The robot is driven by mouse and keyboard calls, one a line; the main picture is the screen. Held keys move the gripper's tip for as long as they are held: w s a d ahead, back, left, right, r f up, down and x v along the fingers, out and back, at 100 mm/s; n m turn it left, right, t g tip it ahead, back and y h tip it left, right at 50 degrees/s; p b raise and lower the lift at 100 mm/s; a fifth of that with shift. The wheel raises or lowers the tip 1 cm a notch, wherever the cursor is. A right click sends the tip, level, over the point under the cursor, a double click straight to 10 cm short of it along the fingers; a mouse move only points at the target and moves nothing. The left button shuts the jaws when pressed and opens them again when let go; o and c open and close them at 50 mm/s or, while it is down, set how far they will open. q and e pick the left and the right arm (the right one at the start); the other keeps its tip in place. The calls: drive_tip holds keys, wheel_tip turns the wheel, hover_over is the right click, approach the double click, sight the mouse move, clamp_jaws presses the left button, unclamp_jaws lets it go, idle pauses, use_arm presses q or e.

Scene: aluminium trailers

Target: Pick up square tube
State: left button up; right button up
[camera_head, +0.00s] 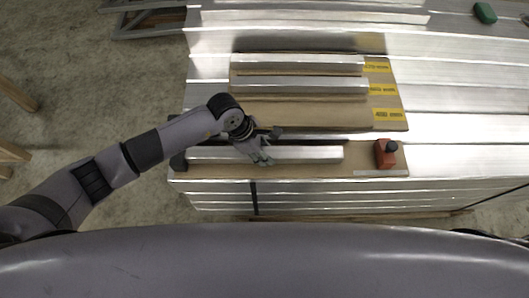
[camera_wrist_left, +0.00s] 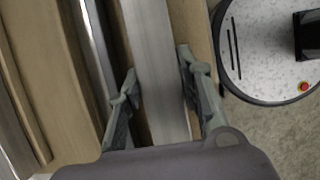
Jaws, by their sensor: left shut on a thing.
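A silver square tube (camera_head: 310,154) lies lengthwise on the brown board near the front edge of the aluminium surface. My left gripper (camera_head: 259,151) is over the tube's middle in the head view and shut on it. In the left wrist view the same tube (camera_wrist_left: 152,50) runs between the two fingers of my left gripper (camera_wrist_left: 158,95), one finger on each side. Two more square tubes, one at the back (camera_head: 300,63) and one in front of it (camera_head: 305,86), lie on a larger brown board. My right gripper is not in view.
The larger board (camera_head: 280,113) carries several yellow labels (camera_head: 387,114). A red-and-black tool (camera_head: 386,153) stands right of the held tube. A dark block (camera_head: 178,160) is at its left end. A green object (camera_head: 485,13) lies at the far right. The aluminium surface (camera_head: 460,110) at right is mostly clear.

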use_arm(q)
clamp_jaws()
drive_tip(key=shift+r, duration=0.1)
